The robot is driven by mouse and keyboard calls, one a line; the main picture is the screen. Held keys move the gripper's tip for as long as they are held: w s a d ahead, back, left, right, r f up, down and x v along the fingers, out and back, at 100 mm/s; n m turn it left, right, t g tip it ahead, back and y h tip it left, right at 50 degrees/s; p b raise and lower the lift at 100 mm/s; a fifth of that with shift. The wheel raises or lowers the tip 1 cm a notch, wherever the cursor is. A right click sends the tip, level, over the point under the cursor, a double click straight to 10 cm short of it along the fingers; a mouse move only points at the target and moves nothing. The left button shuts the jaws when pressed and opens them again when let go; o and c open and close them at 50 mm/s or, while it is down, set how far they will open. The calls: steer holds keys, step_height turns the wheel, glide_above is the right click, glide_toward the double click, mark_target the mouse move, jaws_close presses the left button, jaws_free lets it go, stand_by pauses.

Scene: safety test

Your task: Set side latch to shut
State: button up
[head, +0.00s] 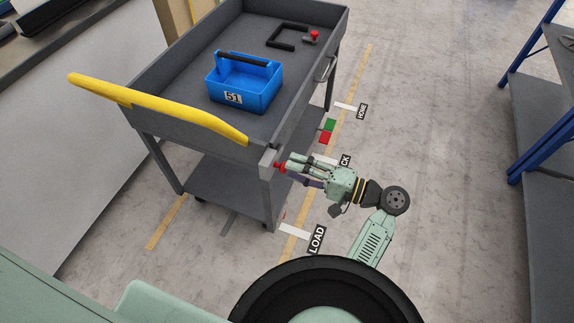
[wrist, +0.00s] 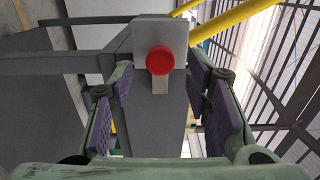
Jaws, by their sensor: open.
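A red round knob (head: 280,168) sits on a light grey plate at the near right corner of the grey cart (head: 190,130). In the wrist view the knob (wrist: 160,60) faces the camera, with its grey plate (wrist: 150,32) behind it and a short grey tab below. My gripper (head: 288,168) is at this corner, its fingers pointing left toward the knob. In the wrist view my gripper (wrist: 163,78) is open, with one finger on each side of the knob and visible gaps on both sides. Whether the latch is shut cannot be told.
A blue caddy (head: 245,85) marked 51, a black bracket (head: 287,36) and a small red-topped piece (head: 313,37) are on the cart. A yellow handle (head: 160,105) runs along its left end. A red-and-green marker (head: 327,131) shows beside it. Blue-framed shelving (head: 540,140) stands right; floor between is clear.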

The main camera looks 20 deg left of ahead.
steer(key=d, duration=0.4)
steer(key=shift+s, duration=0.1)
stand_by(0.4)
